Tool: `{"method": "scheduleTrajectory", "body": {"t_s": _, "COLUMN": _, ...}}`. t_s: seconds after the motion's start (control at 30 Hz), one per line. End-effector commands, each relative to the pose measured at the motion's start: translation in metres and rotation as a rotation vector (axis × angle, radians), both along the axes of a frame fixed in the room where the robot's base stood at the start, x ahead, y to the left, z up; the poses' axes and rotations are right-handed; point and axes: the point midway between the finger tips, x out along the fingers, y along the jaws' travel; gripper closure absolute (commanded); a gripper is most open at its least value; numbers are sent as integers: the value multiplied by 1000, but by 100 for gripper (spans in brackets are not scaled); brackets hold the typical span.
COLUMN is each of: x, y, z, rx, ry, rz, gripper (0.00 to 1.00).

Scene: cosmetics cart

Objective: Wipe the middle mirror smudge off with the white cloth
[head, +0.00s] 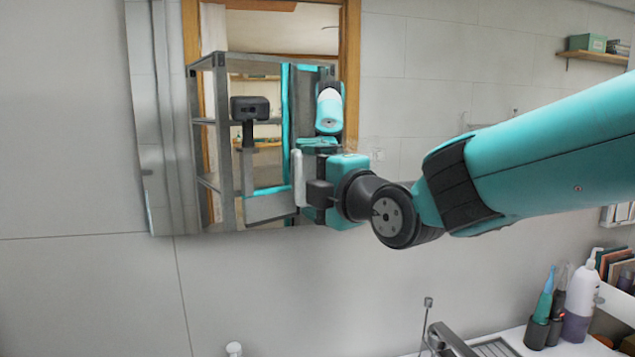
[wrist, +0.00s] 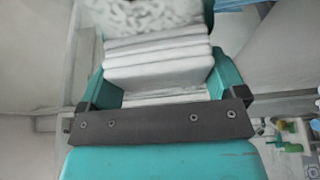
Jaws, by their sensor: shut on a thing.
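My gripper (head: 322,185) is in front of the lower part of the mirror (head: 163,120) in the head view. It is shut on the white cloth (wrist: 160,68), a folded stack between the teal fingers in the wrist view. A pale edge of the cloth (head: 297,178) shows at the gripper's left side in the head view, close to the glass. I cannot tell whether it touches. A grey-white mottled patch (wrist: 140,14) lies just beyond the cloth in the wrist view; I cannot tell if it is a smudge. The middle smudge is not clearly visible in the head view.
The mirror reflects a grey shelf frame, a wooden door frame and my own body. Below right, a counter holds a faucet (head: 450,340), a white pump bottle (head: 581,300) and a toothbrush cup (head: 536,332). The wall below the mirror is bare.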

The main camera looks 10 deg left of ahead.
Motion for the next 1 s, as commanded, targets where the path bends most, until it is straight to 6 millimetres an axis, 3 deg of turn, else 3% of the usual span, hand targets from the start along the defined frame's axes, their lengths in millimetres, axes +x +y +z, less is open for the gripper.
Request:
{"method": "scheduleTrajectory", "body": {"t_s": 0.27, "x": 4, "y": -1, "z": -1, "rx": 1, "ry": -1, "rz": -1, "gripper": 29}}
{"method": "scheduleTrajectory", "body": {"t_s": 0.6, "x": 16, "y": -29, "z": -3, "rx": 1, "ry": -1, "rz": -3, "gripper": 29}}
{"method": "scheduleTrajectory", "body": {"t_s": 1.0, "x": 26, "y": -49, "z": -3, "rx": 1, "ry": -1, "rz": -3, "gripper": 29}}
